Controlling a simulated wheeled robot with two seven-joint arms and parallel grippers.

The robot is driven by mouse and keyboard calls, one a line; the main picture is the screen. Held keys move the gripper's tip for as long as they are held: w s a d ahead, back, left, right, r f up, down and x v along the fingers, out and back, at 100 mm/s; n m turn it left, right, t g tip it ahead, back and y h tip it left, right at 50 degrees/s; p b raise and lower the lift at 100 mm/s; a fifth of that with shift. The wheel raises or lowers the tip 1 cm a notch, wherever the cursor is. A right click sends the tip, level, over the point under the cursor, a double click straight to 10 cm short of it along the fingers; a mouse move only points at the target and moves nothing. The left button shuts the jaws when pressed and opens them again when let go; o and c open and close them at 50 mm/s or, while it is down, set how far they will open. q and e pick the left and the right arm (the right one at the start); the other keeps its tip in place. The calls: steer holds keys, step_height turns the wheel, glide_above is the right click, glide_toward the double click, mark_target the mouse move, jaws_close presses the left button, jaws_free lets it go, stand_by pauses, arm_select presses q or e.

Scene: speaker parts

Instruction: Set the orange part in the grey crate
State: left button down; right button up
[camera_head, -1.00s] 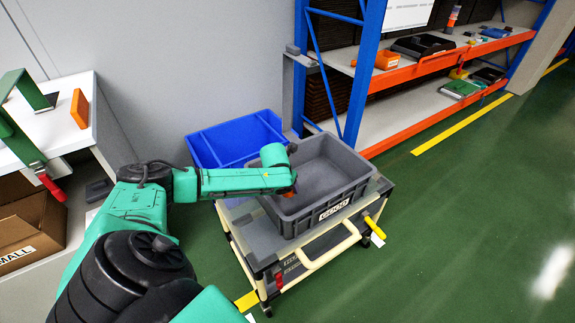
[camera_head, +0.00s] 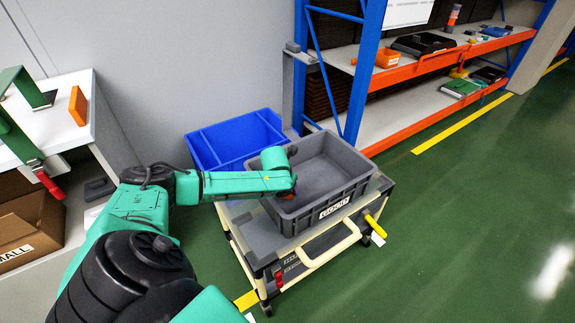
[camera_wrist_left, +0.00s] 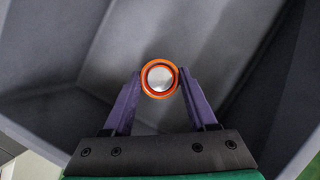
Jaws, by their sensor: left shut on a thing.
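The orange part (camera_wrist_left: 159,78) shows in the left wrist view as a round orange ring with a silvery dome in its middle. My left gripper (camera_wrist_left: 158,84) is shut on it, with a dark finger on each side. In the head view only a bit of orange (camera_head: 287,194) shows under my left wrist. The grey crate (camera_head: 335,207) stands on a cart. My left gripper is over the crate's left part, with the crate's grey inner walls around it in the wrist view. How far the part is from the crate floor I cannot tell. My right gripper is not in view.
A blue bin (camera_head: 222,137) stands behind the crate on the left. The cart (camera_head: 262,255) has a cream handle at the front. A rack (camera_head: 400,122) with parts is at the back right. A white table (camera_head: 50,135) is at the left. The green floor at right is clear.

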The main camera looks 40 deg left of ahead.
arm_select(q)
steer(key=shift+f+b, duration=0.75)
steer(key=shift+f, duration=0.7)
steer(key=shift+c, duration=0.6)
jaws_free()
steer(key=p+v, duration=0.4)
steer(key=v, duration=1)
steer(key=shift+r, duration=0.25)
steer(key=shift+s+p, duration=0.15)
steer(key=shift+p, duration=0.15)
